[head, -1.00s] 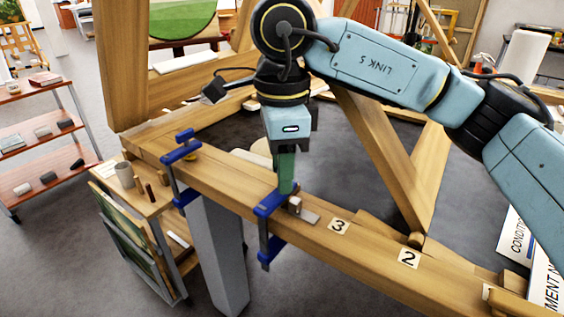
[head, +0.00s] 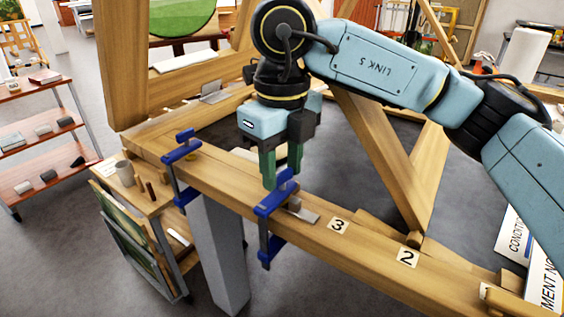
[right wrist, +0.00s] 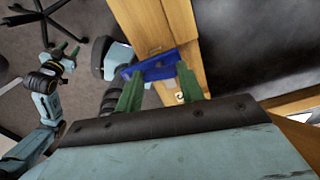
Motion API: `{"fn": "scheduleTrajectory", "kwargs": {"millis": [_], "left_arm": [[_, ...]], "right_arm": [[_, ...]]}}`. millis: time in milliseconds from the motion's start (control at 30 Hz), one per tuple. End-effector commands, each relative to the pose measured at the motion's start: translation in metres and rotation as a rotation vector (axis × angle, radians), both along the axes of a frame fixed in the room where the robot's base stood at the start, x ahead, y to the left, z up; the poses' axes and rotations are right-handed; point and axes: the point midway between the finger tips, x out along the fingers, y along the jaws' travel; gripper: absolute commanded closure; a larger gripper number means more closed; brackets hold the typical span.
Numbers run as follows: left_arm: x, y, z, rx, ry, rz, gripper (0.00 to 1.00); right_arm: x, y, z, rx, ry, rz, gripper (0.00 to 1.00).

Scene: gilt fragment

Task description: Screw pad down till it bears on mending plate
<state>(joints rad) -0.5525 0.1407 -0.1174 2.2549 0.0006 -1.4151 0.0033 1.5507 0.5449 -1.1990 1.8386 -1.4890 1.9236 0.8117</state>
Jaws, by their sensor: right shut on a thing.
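A blue clamp (head: 272,203) grips the wooden beam (head: 370,258). A grey mending plate (head: 308,216) lies on the beam under its upper arm, with a small block (head: 294,204) beside the clamp. My right gripper (head: 282,170) points down at the clamp's top, its green fingers shut on an upper part of it. In the right wrist view the blue clamp (right wrist: 155,68) shows between and beyond the fingers. The pad and its contact with the plate are hidden. My left gripper (right wrist: 66,50) is small in the right wrist view, fingers apart, away from the beam.
A second blue clamp (head: 181,150) sits farther left on the beam. Number tags such as 3 (head: 338,226) and 2 (head: 409,258) lie to the right. A small side table (head: 148,200) with a cup stands at left. Diagonal timbers (head: 385,160) rise behind the beam.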

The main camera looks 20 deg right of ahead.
Motion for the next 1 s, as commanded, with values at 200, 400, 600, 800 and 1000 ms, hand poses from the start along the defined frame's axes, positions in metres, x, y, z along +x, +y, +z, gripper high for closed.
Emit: {"fn": "scheduleTrajectory", "kwargs": {"millis": [200,400,600,800,1000], "left_arm": [[0.002,0.001,-0.003,0.002,-0.001,0.000,0.64],[0.002,0.002,-0.005,0.004,-0.001,-0.001,0.64],[0.003,0.003,-0.006,0.006,0.000,-0.001,0.64],[0.002,0.003,-0.010,0.008,0.007,-0.001,0.64],[0.002,0.003,-0.010,0.008,0.006,-0.001,0.64]], "right_arm": [[0.000,0.000,0.001,0.000,0.000,-0.200,0.85],[0.000,0.000,0.001,0.000,0.000,-0.355,0.85],[0.000,0.000,0.000,0.000,0.000,-0.467,0.85],[0.000,0.000,0.000,0.000,0.000,-0.530,0.85],[0.000,0.000,0.000,0.000,0.000,-0.553,0.85]]}}
